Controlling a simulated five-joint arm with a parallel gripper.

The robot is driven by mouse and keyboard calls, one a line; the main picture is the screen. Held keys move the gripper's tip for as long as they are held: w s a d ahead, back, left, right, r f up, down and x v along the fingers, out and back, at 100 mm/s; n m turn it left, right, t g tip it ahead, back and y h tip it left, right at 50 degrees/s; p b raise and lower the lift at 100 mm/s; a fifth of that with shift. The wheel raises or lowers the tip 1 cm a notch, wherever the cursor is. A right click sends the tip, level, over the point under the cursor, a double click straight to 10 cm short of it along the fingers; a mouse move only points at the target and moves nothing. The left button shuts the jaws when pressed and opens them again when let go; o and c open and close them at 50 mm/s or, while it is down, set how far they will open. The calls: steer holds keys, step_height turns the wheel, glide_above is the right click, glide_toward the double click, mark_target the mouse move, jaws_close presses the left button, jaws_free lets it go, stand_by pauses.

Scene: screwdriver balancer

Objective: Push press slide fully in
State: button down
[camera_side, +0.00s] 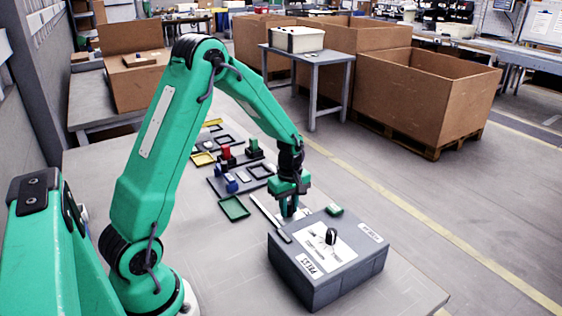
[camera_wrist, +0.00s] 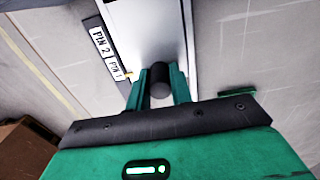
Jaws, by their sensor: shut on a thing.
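The press (camera_side: 312,285) is a grey box with a "PRESS" label and a black knob on top, at the table's front right in the side view. Its pale slide (camera_side: 265,213) sticks out from the box's far left side. The slide also shows as a bright plate (camera_wrist: 150,35) in the wrist view, beside "PIN 2" and "PIN 1" labels. My gripper (camera_side: 289,212) is low at the slide, close to the box. In the wrist view my gripper (camera_wrist: 160,85) is shut on a dark round handle (camera_wrist: 160,88) over the slide. The fingertips are partly hidden in the side view.
Green, yellow and dark frames and small coloured parts lie on the table beyond the press, including a green frame (camera_side: 233,208). A small green piece (camera_side: 334,210) is at the press's far edge. The table front (camera_side: 225,275) left of the press is clear.

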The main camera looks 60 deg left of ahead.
mark_target(297, 222)
steer(key=shift+w+d, duration=0.1)
steer(key=shift+d, duration=2.35)
steer(key=c, duration=1.2)
jaws_free()
steer(key=shift+o, duration=0.2)
step_height(297, 222, up, 7)
